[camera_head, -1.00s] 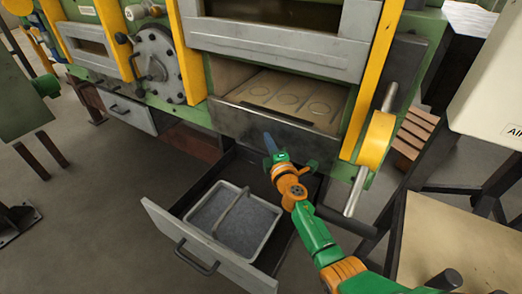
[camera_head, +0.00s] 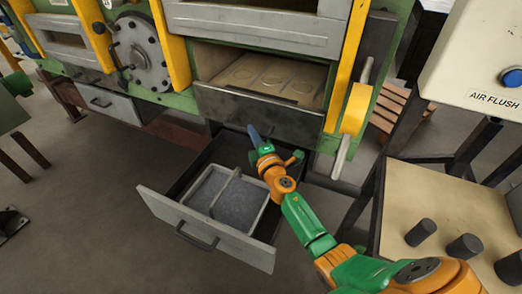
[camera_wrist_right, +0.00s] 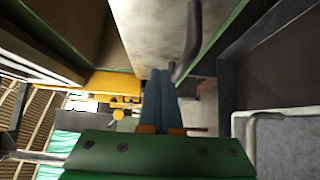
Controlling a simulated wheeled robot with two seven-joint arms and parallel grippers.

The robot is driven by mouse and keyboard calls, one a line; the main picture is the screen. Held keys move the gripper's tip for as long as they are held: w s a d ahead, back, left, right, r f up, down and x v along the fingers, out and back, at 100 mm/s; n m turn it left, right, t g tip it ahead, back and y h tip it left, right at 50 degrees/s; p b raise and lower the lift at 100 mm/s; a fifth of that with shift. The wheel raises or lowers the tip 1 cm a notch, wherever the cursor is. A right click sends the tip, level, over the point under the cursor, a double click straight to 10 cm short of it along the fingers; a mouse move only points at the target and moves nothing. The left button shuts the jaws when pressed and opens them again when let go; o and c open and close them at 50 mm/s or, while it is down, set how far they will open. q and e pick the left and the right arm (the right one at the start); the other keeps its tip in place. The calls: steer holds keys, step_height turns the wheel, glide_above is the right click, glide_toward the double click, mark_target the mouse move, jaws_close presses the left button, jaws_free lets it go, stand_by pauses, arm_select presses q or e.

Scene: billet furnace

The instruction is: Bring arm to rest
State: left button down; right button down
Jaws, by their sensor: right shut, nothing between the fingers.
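My right arm (camera_head: 305,220), green and orange, reaches in from the lower right of the head view. Its gripper (camera_head: 254,133) is over the right rear part of the open drawer (camera_head: 205,225), close to the furnace front. In the right wrist view the two blue fingers (camera_wrist_right: 159,98) lie together with nothing between them. A grey metal panel with a dark bar handle (camera_wrist_right: 187,45) fills the wrist view beyond the fingertips. I cannot tell whether the fingers touch it. My left gripper is not in view.
The open drawer holds a grey-filled tray (camera_head: 225,198) with a handle across it. Above it, the furnace opening (camera_head: 262,75) shows round marks on its floor. A table (camera_head: 450,205) with dark cylinders (camera_head: 421,232) stands at right, under an AIR FLUSH box (camera_head: 480,60). Open floor lies at left.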

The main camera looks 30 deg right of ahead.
steer(key=s+d+f+m+g+h, duration=0.1)
steer(key=s+f+m+g, duration=0.1)
steer(key=s+f+m, duration=0.3)
steer(key=s+m+g+h+p, duration=0.1)
steer(key=s+m+g, duration=0.2)
steer(key=s, duration=0.5)
steer(key=s+d+f+m+g+h, duration=0.1)
steer(key=s+f+m+g, duration=0.1)
steer(key=s+f+m, duration=0.3)
steer(key=s+a+f+m+g+y, duration=0.2)
steer(key=s+a+g+y, duration=0.45)
steer(key=s, duration=0.85)
steer(key=s+a+f+g+h, duration=0.1)
steer(key=s+f, duration=0.1)
steer(key=f, duration=0.7)
steer(key=s+a+f+g, duration=0.1)
steer(key=s+a+f, duration=0.15)
steer(key=f, duration=0.75)
steer(key=s+d+f+g+p, duration=0.1)
steer(key=s+d+f, duration=0.1)
steer(key=s+f, duration=0.5)
steer(key=s, duration=0.4)
steer(key=shift+d+f+n, duration=0.2)
steer(key=shift+d+n, duration=0.1)
steer(key=shift+n, duration=0.1)
